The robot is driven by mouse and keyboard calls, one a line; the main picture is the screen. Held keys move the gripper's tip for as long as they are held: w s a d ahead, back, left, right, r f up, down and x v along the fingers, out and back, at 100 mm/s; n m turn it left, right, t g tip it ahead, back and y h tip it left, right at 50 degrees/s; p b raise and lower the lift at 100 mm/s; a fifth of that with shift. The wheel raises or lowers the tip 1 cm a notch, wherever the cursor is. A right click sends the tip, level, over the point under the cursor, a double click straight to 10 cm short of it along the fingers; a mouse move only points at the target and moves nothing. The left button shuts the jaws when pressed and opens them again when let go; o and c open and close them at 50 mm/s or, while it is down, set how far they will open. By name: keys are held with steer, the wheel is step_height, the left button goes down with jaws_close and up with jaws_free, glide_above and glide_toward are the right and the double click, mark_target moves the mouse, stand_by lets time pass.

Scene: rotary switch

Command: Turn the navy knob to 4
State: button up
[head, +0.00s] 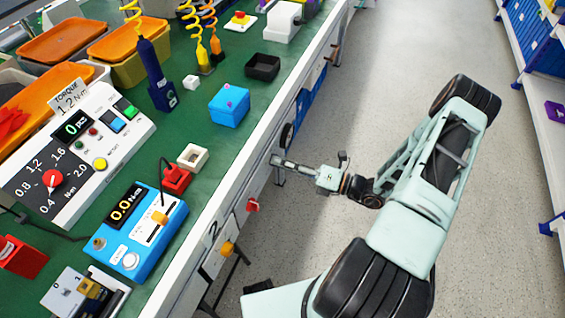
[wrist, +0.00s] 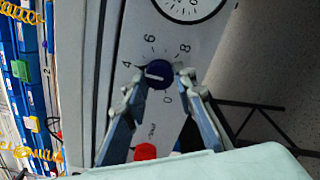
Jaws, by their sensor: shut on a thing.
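In the wrist view the navy knob (wrist: 158,72) sits on a pale panel, with a white pointer line on its face. Printed numbers ring it: 4 at left, 6 at upper left, 8 at upper right, 0 below. The pointer aims left, close to the 4; I cannot tell if it is exactly on it. My gripper (wrist: 162,82) has one finger on each side of the knob and is shut on it. In the head view my gripper (head: 278,161) reaches the front face of the bench, and the navy knob cannot be made out there.
A round gauge (wrist: 189,6) is above the knob and a red knob (wrist: 146,152) below it in the wrist view. The green bench top (head: 225,140) holds a torque meter (head: 75,155), a blue box (head: 230,105) and bins.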

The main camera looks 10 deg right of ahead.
steer(key=o, duration=1.2)
steer(key=shift+c, duration=0.2)
steer(key=v, duration=1.2)
